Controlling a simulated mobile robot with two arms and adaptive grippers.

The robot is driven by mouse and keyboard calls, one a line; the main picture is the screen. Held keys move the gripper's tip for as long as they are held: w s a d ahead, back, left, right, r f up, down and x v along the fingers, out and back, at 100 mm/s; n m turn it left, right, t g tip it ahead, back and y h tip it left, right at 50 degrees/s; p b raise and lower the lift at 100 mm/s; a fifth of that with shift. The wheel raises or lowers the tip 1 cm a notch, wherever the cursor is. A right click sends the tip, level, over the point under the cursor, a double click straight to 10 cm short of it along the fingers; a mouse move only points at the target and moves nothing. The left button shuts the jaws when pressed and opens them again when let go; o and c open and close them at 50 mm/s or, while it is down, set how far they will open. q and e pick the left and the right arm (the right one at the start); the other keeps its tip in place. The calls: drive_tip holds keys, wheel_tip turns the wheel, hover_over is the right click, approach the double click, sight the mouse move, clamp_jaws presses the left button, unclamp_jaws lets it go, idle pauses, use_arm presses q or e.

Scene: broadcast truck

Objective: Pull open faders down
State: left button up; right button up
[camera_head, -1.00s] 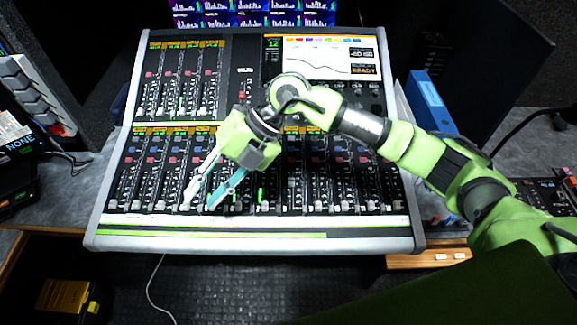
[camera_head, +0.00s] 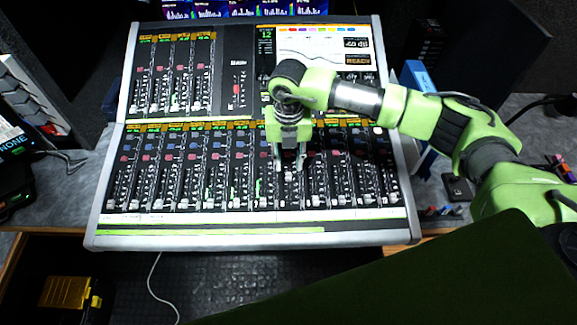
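The mixing console (camera_head: 170,229) fills the middle of the head view, with a lower bank of many fader strips and a smaller upper-left bank. Most lower fader caps sit near the bottom of their slots. Some green-lit marks (camera_head: 207,193) show higher in the middle-left strips. My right gripper (camera_head: 288,167) points down over the right-middle strips of the lower bank. Its two fingers are apart with nothing seen between them. I cannot tell whether the fingertips touch the console. The gripper hides parts of the strips under it. My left gripper is not in view.
A display (camera_head: 317,45) is set in the console's upper right, with screens (camera_head: 240,8) behind. A blue binder (camera_head: 418,76) stands to the right. A yellow-black case (camera_head: 70,292) lies below left. The console's left strips are clear.

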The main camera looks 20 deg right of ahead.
sight(288, 174)
drive_tip(key=shift+f+p, duration=0.35)
drive_tip(key=shift+f, duration=1.95)
clamp_jaws()
